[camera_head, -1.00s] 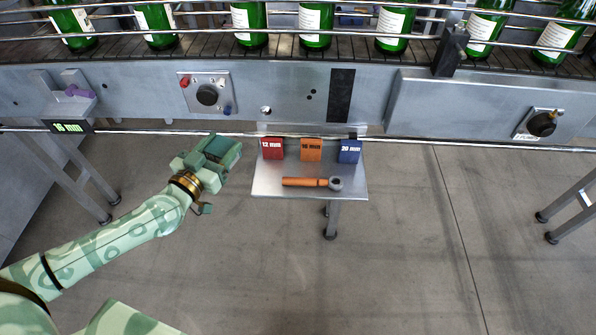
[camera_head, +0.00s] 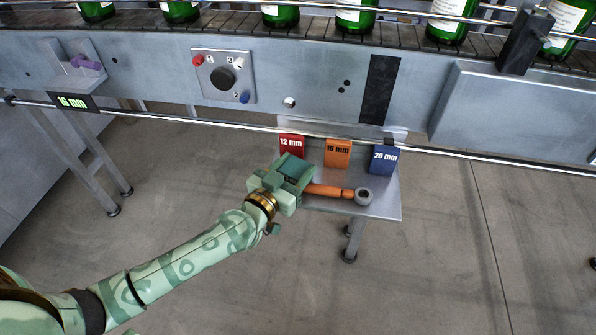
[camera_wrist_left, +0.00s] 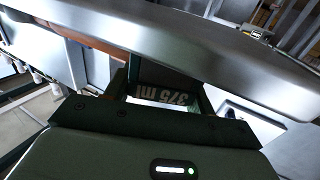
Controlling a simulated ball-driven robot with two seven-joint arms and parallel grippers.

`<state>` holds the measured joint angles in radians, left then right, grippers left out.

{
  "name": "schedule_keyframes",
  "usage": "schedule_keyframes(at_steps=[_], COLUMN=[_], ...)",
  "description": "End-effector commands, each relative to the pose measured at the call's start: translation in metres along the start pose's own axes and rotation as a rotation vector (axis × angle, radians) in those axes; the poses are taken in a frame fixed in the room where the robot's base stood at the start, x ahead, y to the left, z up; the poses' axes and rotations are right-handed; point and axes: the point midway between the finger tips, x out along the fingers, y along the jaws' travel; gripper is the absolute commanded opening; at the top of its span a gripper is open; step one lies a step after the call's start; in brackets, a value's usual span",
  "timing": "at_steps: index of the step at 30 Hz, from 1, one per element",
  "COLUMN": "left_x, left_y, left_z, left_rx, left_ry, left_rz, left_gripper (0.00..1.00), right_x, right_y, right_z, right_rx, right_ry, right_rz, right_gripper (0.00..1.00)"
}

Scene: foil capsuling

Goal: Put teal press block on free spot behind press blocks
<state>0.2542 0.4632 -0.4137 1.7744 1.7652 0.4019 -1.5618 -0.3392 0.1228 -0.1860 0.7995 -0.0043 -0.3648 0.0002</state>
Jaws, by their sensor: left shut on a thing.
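My left gripper (camera_head: 294,172) is over the left part of the small grey shelf (camera_head: 383,208), just in front of the red 12 mm block. In the left wrist view it is shut on a dark teal press block (camera_wrist_left: 162,84) with upside-down "375 ml" lettering. In the head view the held block is hard to tell from the similarly coloured gripper. The red 12 mm block (camera_head: 292,144), orange 16 mm block (camera_head: 337,152) and blue 20 mm block (camera_head: 383,160) stand in a row at the back of the shelf. My right gripper is not in view.
A steel rail (camera_head: 440,151) runs behind the blocks, below the conveyor (camera_head: 330,75) with green bottles (camera_head: 356,18). A control panel (camera_head: 222,76) is on the conveyor side.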

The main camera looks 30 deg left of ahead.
Motion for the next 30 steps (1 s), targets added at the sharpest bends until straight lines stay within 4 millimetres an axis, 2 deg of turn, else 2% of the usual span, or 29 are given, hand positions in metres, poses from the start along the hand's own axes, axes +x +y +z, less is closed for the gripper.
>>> schedule_keyframes(at_steps=[11,12,14,24,26,30], left_x=[0.0,0.0,0.0,-0.001,-0.009,-0.038], left_y=[0.0,0.0,0.0,0.0,0.0,0.0], left_z=[0.002,0.002,0.002,-0.004,-0.002,-0.003], left_rx=[0.001,0.001,0.001,0.0,0.001,0.001], left_ry=[0.0,0.0,0.001,0.003,0.0,-0.002], left_rz=[0.0,0.0,0.0,0.0,0.0,0.0], left_gripper=[0.29,0.63,0.76,0.76,0.76,0.76], right_x=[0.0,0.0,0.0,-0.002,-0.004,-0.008], right_y=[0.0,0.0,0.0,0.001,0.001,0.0], right_z=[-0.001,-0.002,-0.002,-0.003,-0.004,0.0], right_rx=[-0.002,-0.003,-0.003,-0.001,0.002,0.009], right_ry=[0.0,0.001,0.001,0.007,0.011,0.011], right_rz=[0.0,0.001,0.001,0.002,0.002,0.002], right_gripper=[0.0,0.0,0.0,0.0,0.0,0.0])
